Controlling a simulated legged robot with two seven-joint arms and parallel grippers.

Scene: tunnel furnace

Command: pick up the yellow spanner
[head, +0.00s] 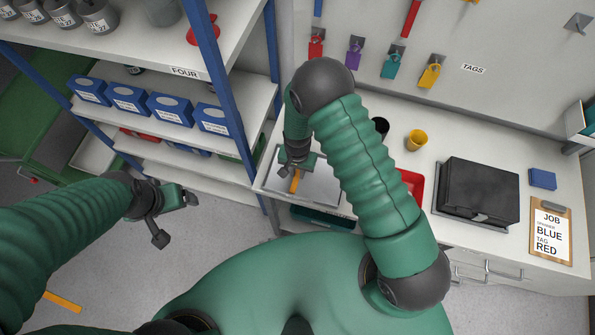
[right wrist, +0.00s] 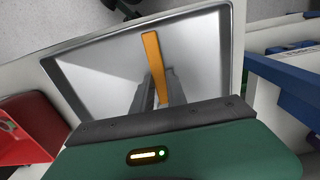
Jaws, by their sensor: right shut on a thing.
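The yellow spanner (right wrist: 152,55) shows as a flat orange-yellow bar over the metal tray (right wrist: 85,65) in the right wrist view. In the head view only a short piece of the spanner (head: 295,182) shows below my right gripper (head: 294,168). The right gripper is shut on the spanner's near end, with its fingers pointing down into the tray (head: 325,190). I cannot tell whether the spanner is clear of the tray floor. My left gripper (head: 176,215) is open and empty over the floor at the left, its fingers spread apart.
A shelf rack with blue boxes (head: 170,108) stands left of the tray. Coloured tags (head: 430,75) hang behind.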

